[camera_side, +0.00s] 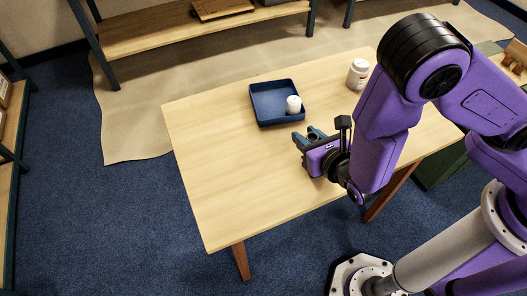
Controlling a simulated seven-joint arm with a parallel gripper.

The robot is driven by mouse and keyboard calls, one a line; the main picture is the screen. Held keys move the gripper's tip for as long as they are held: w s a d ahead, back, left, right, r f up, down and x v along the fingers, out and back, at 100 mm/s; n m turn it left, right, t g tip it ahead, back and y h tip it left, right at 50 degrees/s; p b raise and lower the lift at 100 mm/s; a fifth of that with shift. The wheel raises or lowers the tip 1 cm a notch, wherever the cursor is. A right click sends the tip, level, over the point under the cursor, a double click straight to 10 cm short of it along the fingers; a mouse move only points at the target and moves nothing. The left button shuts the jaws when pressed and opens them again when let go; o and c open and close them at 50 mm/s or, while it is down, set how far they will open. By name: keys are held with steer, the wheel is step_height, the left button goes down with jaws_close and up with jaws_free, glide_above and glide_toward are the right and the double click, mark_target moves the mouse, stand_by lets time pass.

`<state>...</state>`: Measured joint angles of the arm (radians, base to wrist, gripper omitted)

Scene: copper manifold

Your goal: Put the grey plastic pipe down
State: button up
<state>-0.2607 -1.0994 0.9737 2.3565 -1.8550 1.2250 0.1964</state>
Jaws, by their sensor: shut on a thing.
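My gripper (307,137) is low over the right half of the wooden table, just below the blue tray in the picture. Its two blue-grey fingers point toward the back left, away from the purple wrist. The gripper is shut on the grey plastic pipe, but the pipe is small and hard to tell from the fingers, and mostly hidden. I cannot tell whether the pipe touches the table.
The blue tray (256,107) holds a white cylindrical piece (294,104) at its right side. A white jar (358,74) stands at the table's back right. The wooden table (215,170) is bare on its left and front.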

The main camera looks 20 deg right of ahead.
steer(key=w+a+f, duration=0.3)
steer(key=w+a, duration=0.1)
steer(key=w, duration=0.2)
glide_above(263, 157)
steer(key=f, duration=0.5)
steer(key=shift+w+d+f, duration=0.1)
steer(key=shift+w+f, duration=0.1)
steer(key=shift+f, duration=1.8)
steer(key=shift+f, duration=0.1)
steer(key=o, duration=1)
steer(key=shift+s+r, duration=0.15)
steer(key=shift+r, duration=0.05)
steer(key=v, duration=1.1)
steer(key=shift+s+r, duration=0.15)
steer(key=shift+s, duration=0.1)
